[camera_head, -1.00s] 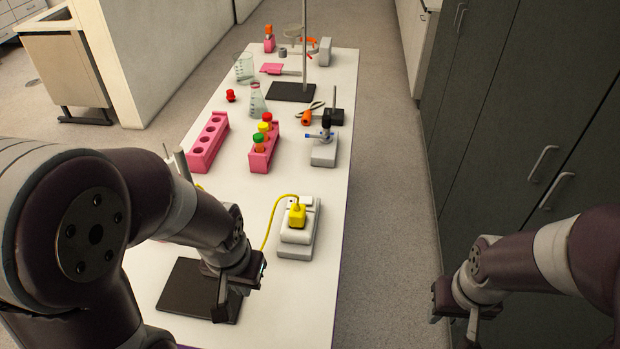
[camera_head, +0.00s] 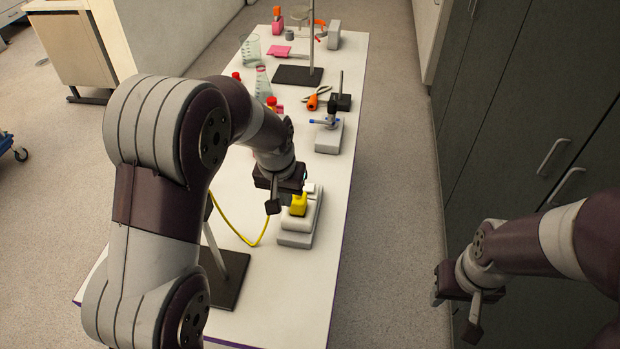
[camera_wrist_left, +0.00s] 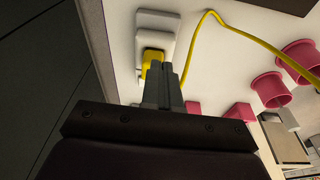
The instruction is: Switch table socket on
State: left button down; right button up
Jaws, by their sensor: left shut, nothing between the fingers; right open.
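The table socket (camera_head: 297,239) is a white block near the table's right edge. A yellow plug (camera_head: 299,204) with a yellow cord sits in it. In the left wrist view the socket (camera_wrist_left: 157,22) and the plug (camera_wrist_left: 150,58) show above the fingertips. My left gripper (camera_head: 273,204) is shut and empty, just left of the plug and above the table; in the wrist view its fingers (camera_wrist_left: 163,88) point at the socket and cover part of it. I cannot make out the switch clearly. My right gripper (camera_head: 472,312) is open and empty, right of the table over the floor.
The yellow cord (camera_head: 237,233) loops left of the socket. A dark stand base (camera_head: 232,275) lies at the near end of the table. Dark cabinets (camera_head: 540,110) line the right side.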

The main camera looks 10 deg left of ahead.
pick_arm(q)
jog(key=w+d+r+t, duration=0.1)
jog(key=w+r, duration=0.4)
jog(key=w, duration=0.5)
jog(key=shift+d+r+n, duration=0.2)
jog(key=shift+d+n, duration=0.1)
jog(key=shift+d, duration=0.1)
jog(key=shift+w, duration=0.15)
jog(key=p, duration=0.5)
send_near(312, 185)
jog(key=x, duration=0.5)
jog(key=shift+a+f, duration=0.1)
jog(key=shift+a, duration=0.05)
jog(key=shift+f, duration=0.45)
